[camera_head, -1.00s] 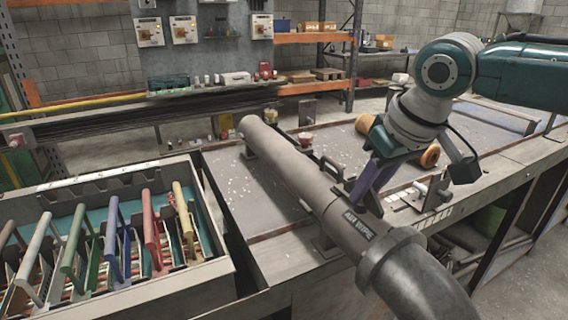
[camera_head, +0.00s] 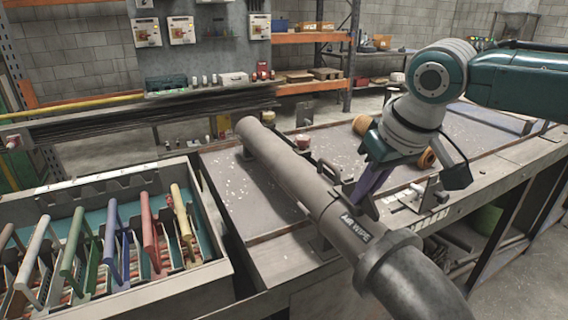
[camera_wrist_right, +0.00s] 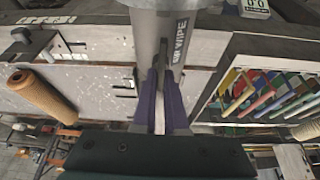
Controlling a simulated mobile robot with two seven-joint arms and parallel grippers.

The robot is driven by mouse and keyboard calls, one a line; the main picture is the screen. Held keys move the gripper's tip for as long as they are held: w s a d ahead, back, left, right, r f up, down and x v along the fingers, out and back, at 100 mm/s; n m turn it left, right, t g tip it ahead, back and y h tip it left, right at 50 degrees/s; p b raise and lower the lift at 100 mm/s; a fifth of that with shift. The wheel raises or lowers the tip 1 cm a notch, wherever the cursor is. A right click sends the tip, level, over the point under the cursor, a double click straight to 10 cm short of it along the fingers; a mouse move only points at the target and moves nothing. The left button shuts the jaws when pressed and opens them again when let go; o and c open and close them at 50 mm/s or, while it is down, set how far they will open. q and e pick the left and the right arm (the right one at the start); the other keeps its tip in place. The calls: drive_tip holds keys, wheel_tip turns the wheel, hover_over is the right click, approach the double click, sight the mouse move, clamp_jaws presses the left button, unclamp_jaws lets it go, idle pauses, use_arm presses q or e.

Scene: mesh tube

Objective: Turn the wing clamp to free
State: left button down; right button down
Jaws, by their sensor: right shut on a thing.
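A long grey tube (camera_head: 290,165) labelled "AIR WIPE" runs across the bench and ends at a dark elbow near the front. It also shows in the right wrist view (camera_wrist_right: 158,28). My right gripper (camera_head: 366,194) reaches down to the tube's right side, just behind the label. Its purple fingers (camera_wrist_right: 160,108) are shut on a thin, pale part beside the tube, seen edge-on between them in the wrist view. This part appears to be the wing clamp; its shape and turn angle are mostly hidden by the fingers. My left gripper is out of view.
A grey crate (camera_head: 222,268) with several coloured handled frames stands at the left. An orange-brown roller (camera_wrist_right: 42,95) lies on the bench beyond my right gripper. A small dark bracket (camera_head: 327,170) stands beside the tube. The bench (camera_head: 262,236) left of the tube is mostly clear.

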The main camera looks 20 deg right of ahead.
drive_tip(key=m+p, duration=0.2)
drive_tip(key=p, duration=0.1)
drive_tip(key=m+h+p, duration=0.1)
drive_tip(key=shift+a+r+m, duration=0.2)
drive_tip(key=shift+a+m, duration=0.05)
drive_tip(key=shift+m, duration=0.15)
drive_tip(key=m, duration=0.1)
drive_tip(key=m+h+p, duration=0.1)
drive_tip(key=shift+a+f+m+g, duration=0.15)
drive_tip(key=shift+m+g, duration=0.25)
drive_tip(key=shift+w+f+m+h+p, duration=0.1)
drive_tip(key=shift+m+h+p, duration=0.25)
drive_tip(key=shift+m, duration=0.55)
drive_tip(key=shift+w+a+m+g+h+b, duration=0.1)
drive_tip(key=shift+m+g+h+b, duration=0.35)
drive_tip(key=shift+m, duration=0.45)
drive_tip(key=shift+f+m+g+b, duration=0.15)
drive_tip(key=shift+m+g+b, duration=0.2)
drive_tip(key=shift+m, duration=0.55)
drive_tip(key=m+b, duration=0.2)
drive_tip(key=m+g+b, duration=0.1)
drive_tip(key=b, duration=0.1)
drive_tip(key=shift+w+f+m+h, duration=0.1)
drive_tip(key=shift+w+m+h, duration=0.1)
drive_tip(key=shift+m+h, duration=0.15)
drive_tip(key=shift+r+m+g+b, duration=0.25)
drive_tip(key=shift+m+g+b, duration=0.15)
drive_tip(key=shift+m+b, duration=0.7)
